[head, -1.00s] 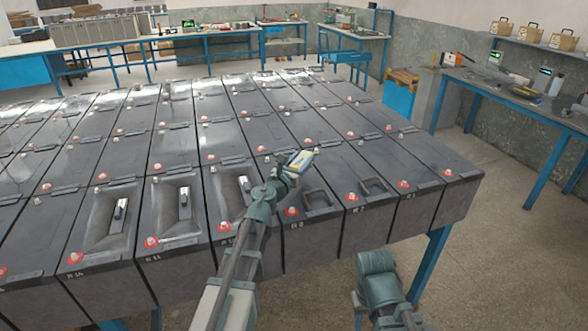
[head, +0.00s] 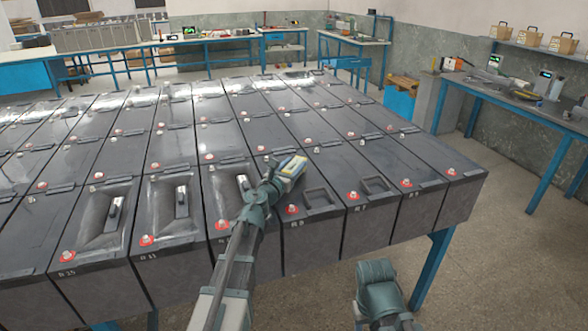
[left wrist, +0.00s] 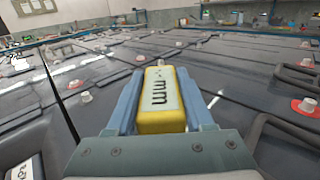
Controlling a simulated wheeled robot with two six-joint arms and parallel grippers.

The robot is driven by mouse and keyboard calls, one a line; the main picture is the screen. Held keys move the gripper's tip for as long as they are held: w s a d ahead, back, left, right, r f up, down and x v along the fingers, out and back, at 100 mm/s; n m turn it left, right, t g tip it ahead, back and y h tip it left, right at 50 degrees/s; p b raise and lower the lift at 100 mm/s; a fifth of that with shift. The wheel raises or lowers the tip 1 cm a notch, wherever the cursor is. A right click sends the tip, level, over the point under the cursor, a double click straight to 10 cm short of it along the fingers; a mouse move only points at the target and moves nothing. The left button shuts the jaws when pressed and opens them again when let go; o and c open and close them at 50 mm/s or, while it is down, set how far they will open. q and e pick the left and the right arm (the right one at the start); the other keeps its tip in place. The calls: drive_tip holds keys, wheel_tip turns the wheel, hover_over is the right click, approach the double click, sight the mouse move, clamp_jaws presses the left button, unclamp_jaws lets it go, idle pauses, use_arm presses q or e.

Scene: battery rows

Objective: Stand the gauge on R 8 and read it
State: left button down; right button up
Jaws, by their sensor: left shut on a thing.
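My left gripper (head: 282,176) is shut on the gauge (head: 294,165), a small yellow block with a pale face. In the left wrist view the gauge (left wrist: 160,98) sits between the jaws and "mm" reads on its face. The gripper holds it over the battery row, near the back part of the battery that seems marked R 8 (head: 298,223). That battery has a red-ringed terminal and a dark recess at its front. I cannot tell whether the gauge touches the top. My right arm shows at the lower right, but its gripper is out of view.
Close-set grey batteries fill the stand. Several to the left have pale upright pieces (head: 182,200) in their recesses. Battery R 7 (head: 375,217) is just right. A workbench (head: 520,103) stands at the right wall, with open floor (head: 505,260) before it.

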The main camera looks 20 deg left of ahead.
use_arm(q)
drive_tip(key=shift+f, duration=0.1)
drive_tip(key=shift+c, duration=1.4)
unclamp_jaws()
drive_tip(key=shift+r, duration=0.3)
drive_tip(key=s, duration=0.4)
drive_tip(key=s+a, duration=0.1)
drive_tip(key=s, duration=0.3)
drive_tip(key=s+a, duration=0.1)
drive_tip(key=s, duration=0.3)
drive_tip(key=shift+a+f, duration=0.15)
drive_tip(key=shift+w, duration=0.1)
